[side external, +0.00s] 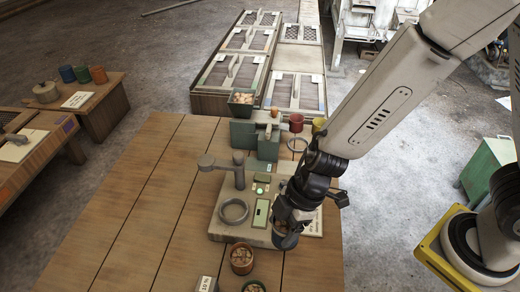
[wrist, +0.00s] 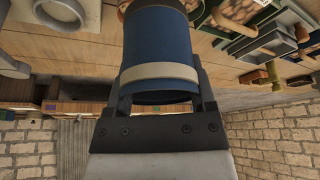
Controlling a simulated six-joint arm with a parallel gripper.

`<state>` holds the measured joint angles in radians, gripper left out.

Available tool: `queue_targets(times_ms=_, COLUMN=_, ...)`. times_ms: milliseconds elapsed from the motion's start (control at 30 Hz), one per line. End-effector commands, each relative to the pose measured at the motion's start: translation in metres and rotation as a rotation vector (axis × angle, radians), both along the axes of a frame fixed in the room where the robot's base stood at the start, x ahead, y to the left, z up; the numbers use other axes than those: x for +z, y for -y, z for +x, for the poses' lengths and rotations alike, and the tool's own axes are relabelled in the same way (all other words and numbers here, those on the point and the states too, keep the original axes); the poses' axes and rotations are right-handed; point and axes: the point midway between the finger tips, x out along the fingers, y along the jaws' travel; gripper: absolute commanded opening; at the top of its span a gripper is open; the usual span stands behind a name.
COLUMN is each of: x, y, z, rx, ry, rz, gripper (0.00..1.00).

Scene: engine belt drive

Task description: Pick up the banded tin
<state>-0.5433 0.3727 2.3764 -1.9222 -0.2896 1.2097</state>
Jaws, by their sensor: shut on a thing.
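The banded tin (wrist: 160,45) is a blue cylinder with a cream band, held between the two fingers of my gripper (wrist: 160,95) in the wrist view. In the side external view my gripper (side external: 289,212) points down at the right side of the grey machine base. The tin (side external: 285,239) shows below the fingers there, partly hidden by them. The gripper is shut on the tin. From these views I cannot tell whether the tin's bottom touches the surface beneath.
The grey base (side external: 232,214) carries a ring, a post with an arm, and a green display. A filled pot (side external: 241,258) stands in front of it. Red (side external: 296,122) and yellow (side external: 318,125) tins stand behind. The left part of the wooden table (side external: 130,220) is clear.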

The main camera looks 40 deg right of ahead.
Motion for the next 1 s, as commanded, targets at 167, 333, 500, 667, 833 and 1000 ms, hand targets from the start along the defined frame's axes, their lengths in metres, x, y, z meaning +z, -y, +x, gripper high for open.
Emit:
queue_targets(times_ms=167, x=0.0068, y=0.0002, z=0.0003, rx=0.000, ry=0.002, rz=-0.001, gripper=0.05)
queue_targets(times_ms=333, x=0.0092, y=0.0004, z=0.0002, rx=-0.001, ry=0.001, rz=-0.002, gripper=0.05)
queue_targets(times_ms=500, x=0.0097, y=0.0005, z=0.0002, rx=-0.001, ry=0.001, rz=-0.002, gripper=0.05)
queue_targets(times_ms=667, x=0.0096, y=0.0004, z=0.0002, rx=-0.001, ry=0.001, rz=-0.002, gripper=0.05)
queue_targets(times_ms=833, x=0.0096, y=0.0004, z=0.0002, rx=-0.001, ry=0.001, rz=-0.002, gripper=0.05)
queue_targets(times_ms=1000, x=0.0094, y=0.0001, z=0.0012, rx=-0.001, ry=0.002, rz=-0.001, gripper=0.05)
